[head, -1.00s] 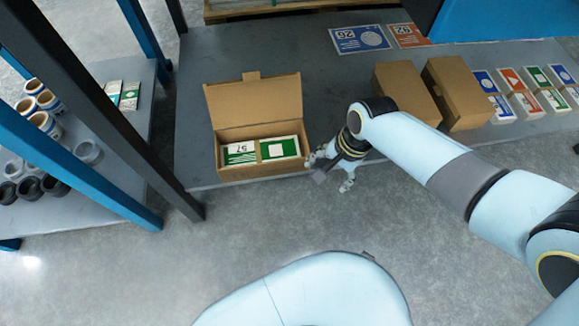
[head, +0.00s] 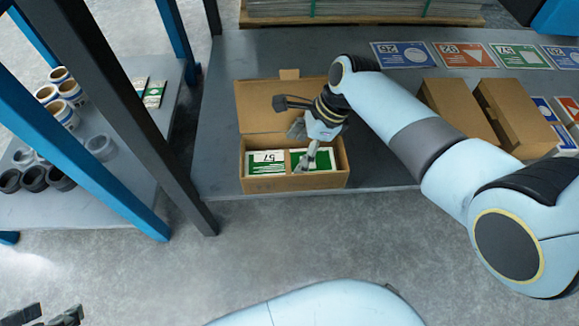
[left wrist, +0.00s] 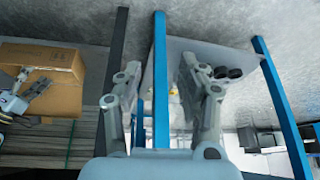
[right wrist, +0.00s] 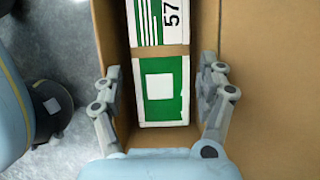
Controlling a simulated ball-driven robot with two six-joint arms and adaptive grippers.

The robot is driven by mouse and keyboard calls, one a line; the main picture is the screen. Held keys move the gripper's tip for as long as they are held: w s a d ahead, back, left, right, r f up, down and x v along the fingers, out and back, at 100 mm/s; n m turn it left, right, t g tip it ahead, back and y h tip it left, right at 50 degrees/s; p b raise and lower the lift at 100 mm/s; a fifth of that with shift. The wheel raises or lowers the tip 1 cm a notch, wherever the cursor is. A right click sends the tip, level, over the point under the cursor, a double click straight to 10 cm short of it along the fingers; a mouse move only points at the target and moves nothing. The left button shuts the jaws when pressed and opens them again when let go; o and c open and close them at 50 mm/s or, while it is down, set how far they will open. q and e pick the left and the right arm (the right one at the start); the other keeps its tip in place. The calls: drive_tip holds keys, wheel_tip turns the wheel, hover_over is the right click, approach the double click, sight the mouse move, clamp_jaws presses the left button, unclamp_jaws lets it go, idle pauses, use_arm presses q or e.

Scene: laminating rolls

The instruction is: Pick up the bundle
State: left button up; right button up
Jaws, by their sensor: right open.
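The bundle (head: 267,161) is a green and white stack marked 57 with a brown band across its middle. It lies in an open cardboard box (head: 300,183) at the table's front edge. My right gripper (head: 304,146) is over the right part of the box, partly covering the bundle. In the right wrist view, its open fingers lie on either side of the bundle's near end (right wrist: 162,102), with visible gaps. How deep the fingertips are is hard to tell. My left gripper (left wrist: 160,68) is open and empty, away from the box; it shows partly at the lower left of the head view.
Two closed cardboard boxes (head: 458,105) stand right of the open box. Flat numbered sheets (head: 465,55) lie along the table's back. A blue and black frame (head: 120,130) stands left of the table, with a side shelf of rolls (head: 62,112) beyond it.

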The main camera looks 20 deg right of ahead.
sight(290, 163)
drive_tip(key=b+x, duration=0.2)
drive_tip(key=x, duration=0.1)
drive_tip(key=shift+s, duration=0.15)
drive_tip(key=shift+a+f+b, duration=0.25)
drive_tip(key=shift+f+b, duration=0.35)
use_arm(q)
drive_tip(key=f+t, duration=0.4)
drive_tip(key=f, duration=0.1)
drive_tip(key=shift+w+d+f+t, duration=0.15)
drive_tip(key=shift+w+t, duration=0.05)
drive_tip(key=shift+t, duration=0.2)
use_arm(e)
drive_tip(key=shift+a+f, duration=0.15)
drive_tip(key=shift+f, duration=0.05)
drive_tip(key=c, duration=1.1)
